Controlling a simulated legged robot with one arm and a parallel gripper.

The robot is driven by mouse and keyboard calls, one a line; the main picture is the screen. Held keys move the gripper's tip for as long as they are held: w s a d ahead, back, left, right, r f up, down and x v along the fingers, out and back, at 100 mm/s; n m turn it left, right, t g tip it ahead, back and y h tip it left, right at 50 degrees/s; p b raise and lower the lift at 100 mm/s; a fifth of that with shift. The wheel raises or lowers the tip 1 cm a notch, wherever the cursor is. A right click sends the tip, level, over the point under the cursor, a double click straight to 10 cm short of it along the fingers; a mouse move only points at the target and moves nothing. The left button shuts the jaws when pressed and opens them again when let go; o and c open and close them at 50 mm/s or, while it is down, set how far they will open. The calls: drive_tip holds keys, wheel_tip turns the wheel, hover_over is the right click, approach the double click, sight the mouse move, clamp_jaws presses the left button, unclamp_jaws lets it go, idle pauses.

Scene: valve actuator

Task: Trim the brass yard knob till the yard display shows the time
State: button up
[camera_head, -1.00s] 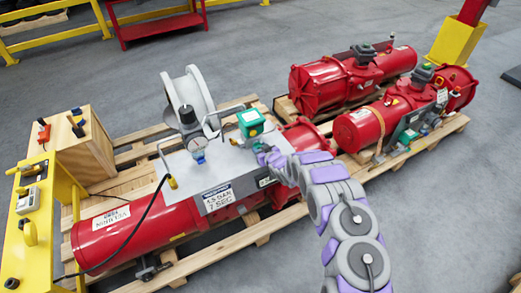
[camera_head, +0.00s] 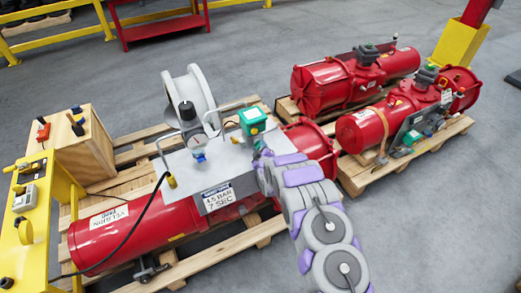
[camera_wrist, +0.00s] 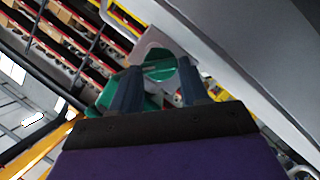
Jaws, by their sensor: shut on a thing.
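My gripper (camera_head: 262,158) is at the right end of the grey panel (camera_head: 175,163), just below the green box (camera_head: 252,122). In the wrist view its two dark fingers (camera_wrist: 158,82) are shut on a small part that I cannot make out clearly. A green round face with a pale grey surround (camera_wrist: 160,68) shows between and beyond the fingertips. No brass surface of the yard knob can be told apart; my gripper hides that spot. My arm covers the right part of the panel's front, and no yard display can be read. A card there (camera_head: 217,198) reads 4.5 BAR, 7 SEC.
The panel sits on a red cylinder (camera_head: 140,225) on a wooden pallet (camera_head: 195,262). A yellow stand (camera_head: 30,240) is at left. More red actuators (camera_head: 385,118) lie behind at right. Grey floor is open at right.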

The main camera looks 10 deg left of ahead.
drive_tip(key=shift+s+a+f+n, duration=0.15)
drive_tip(key=shift+a+f+n, duration=0.05)
drive_tip(key=shift+n, duration=0.3)
drive_tip(key=o, duration=1.1)
drive_tip(key=shift+c, duration=0.2)
drive_tip(key=shift+d, duration=0.1)
